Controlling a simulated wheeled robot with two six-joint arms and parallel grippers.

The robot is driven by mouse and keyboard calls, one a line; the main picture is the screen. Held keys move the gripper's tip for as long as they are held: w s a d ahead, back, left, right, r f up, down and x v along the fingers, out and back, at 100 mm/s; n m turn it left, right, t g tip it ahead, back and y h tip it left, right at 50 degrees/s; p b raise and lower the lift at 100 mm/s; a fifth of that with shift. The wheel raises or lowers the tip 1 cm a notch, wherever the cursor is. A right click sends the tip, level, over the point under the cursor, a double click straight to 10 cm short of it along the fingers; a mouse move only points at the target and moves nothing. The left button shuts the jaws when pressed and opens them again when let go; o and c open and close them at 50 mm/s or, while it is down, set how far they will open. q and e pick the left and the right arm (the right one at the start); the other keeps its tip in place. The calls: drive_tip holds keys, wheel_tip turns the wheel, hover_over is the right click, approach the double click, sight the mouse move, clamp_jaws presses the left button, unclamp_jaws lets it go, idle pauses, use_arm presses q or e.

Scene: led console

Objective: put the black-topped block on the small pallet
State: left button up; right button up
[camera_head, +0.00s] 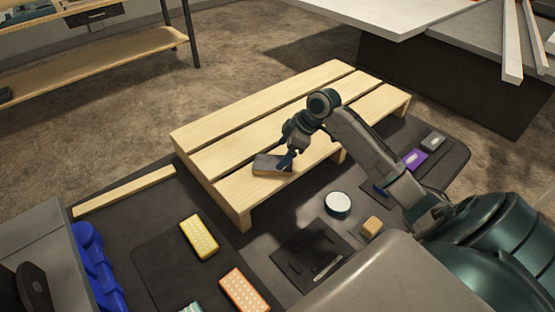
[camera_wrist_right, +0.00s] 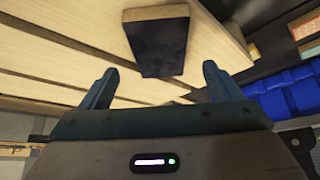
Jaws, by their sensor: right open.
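The black-topped block (camera_head: 271,165) lies on the near slat of the small wooden pallet (camera_head: 230,147), close to the pallet's front edge. My right gripper (camera_head: 288,160) is just beside the block in the head view. In the right wrist view the block (camera_wrist_right: 158,45) shows its dark face ahead of the gap between the fingers. The right gripper (camera_wrist_right: 158,85) is open, its two fingers apart on either side with nothing held between them. The pallet's slats (camera_wrist_right: 60,45) fill the upper left of the wrist view. My left gripper does not show.
A yellow block (camera_head: 199,237) and an orange block (camera_head: 244,290) lie on the dark mat. A round white-topped item (camera_head: 338,204), a small tan block (camera_head: 371,227) and a purple item (camera_head: 415,158) are right of the pallet. Blue bins (camera_head: 95,265) stand at left. The far slats are bare.

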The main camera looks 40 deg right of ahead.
drive_tip(key=b+v, duration=0.1)
drive_tip(key=v, duration=0.6)
drive_tip(key=shift+r, duration=0.1)
drive_tip(key=shift+s, duration=0.1)
